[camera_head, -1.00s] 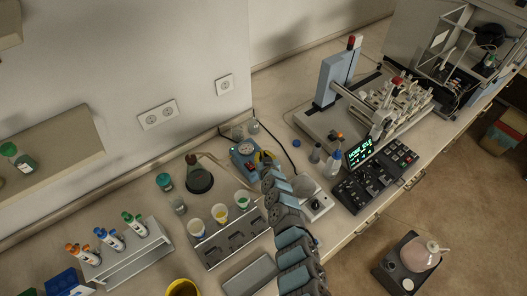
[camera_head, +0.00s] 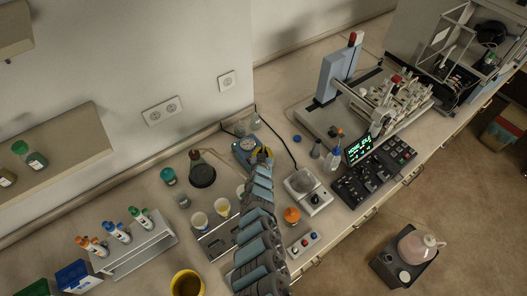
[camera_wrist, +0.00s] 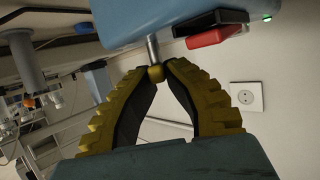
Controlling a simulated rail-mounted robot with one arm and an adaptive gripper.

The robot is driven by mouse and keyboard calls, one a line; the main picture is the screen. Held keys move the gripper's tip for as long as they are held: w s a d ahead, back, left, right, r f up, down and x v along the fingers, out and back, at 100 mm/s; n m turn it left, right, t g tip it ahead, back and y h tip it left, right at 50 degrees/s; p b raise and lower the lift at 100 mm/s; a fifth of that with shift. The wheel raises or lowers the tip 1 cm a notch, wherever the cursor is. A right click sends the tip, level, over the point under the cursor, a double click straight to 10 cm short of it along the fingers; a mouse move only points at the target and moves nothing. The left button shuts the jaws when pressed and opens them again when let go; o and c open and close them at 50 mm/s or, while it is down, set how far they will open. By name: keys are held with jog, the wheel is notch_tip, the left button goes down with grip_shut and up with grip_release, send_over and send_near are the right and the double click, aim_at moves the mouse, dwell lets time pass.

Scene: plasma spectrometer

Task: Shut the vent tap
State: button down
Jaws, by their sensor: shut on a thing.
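The vent tap (camera_wrist: 156,74) is a small brass-coloured piece at the end of a metal stem under a blue housing in the wrist view. My gripper (camera_wrist: 157,68) is shut on it, with the tips of both yellow-and-black fingers against its sides. In the head view the blue unit with a round dial (camera_head: 245,148) stands near the wall. My gripper (camera_head: 262,157) is at its right side there, and the tap itself is hidden.
A dark flask (camera_head: 202,174) and several cups stand left of my arm. A small balance (camera_head: 307,190) and an orange-capped container (camera_head: 291,215) stand to its right. A wall socket (camera_wrist: 246,96) is behind my gripper in the wrist view.

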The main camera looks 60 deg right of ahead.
jog(key=shift+w+f+m+g+h+b, duration=0.2)
jog(key=shift+m+g+h+b, duration=0.1)
jog(key=shift+m+g+b, duration=0.7)
jog(key=m+g+b, duration=0.1)
jog(key=b, duration=0.5)
jog(key=shift+f+g, duration=0.1)
jog(key=shift+g, duration=0.3)
jog(key=m+g+b, duration=0.1)
jog(key=b, duration=0.5)
jog(key=m+g+b, duration=0.2)
jog(key=b, duration=0.4)
jog(key=m+g+b, duration=0.1)
jog(key=b, duration=0.5)
jog(key=shift+w+f+m+g, duration=0.15)
jog(key=shift+w+m+g, duration=0.15)
jog(key=shift+g, duration=0.1)
jog(key=m+g+b, duration=0.1)
jog(key=b, duration=0.3)
jog(key=m+g+y+b, duration=0.1)
jog(key=b, duration=0.4)
jog(key=shift+w+r+g, duration=0.1)
jog(key=shift+r+g, duration=0.2)
jog(key=shift+r+m, duration=0.2)
jog(key=shift+m, duration=0.1)
jog(key=c, duration=1.1)
grip_release()
jog(key=shift+d, duration=0.1)
